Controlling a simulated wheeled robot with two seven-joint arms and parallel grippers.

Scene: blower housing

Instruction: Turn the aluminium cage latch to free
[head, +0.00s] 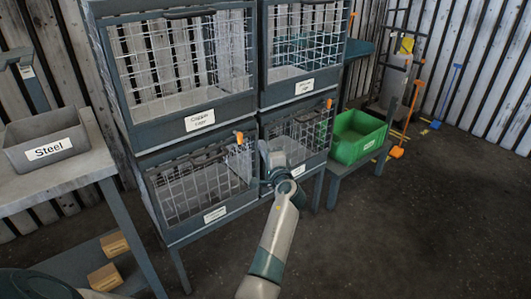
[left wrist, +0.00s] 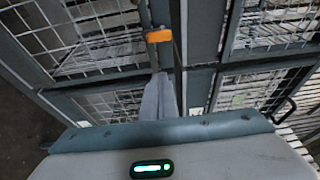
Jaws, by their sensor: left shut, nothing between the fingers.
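A grey wire cage rack holds two rows of cages. Orange latches show at the lower left cage (head: 239,137), the lower right cage (head: 329,103) and the upper right edge. The lower cage labels are too small to read, so I cannot tell which is aluminium. My left gripper (head: 268,160) is in front of the rack, near the post between the two lower cages. In the left wrist view its fingers (left wrist: 160,98) are shut and empty, pointing toward an orange latch (left wrist: 159,36). A small gap seems to separate them; contact is unclear. My right gripper is not in view.
A bench with a grey "Steel" bin (head: 45,140) stands at left, wooden blocks (head: 104,277) on its lower shelf. A green bin (head: 357,137) sits on a low stand right of the rack. Tools lean at the far wall. The floor at right is clear.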

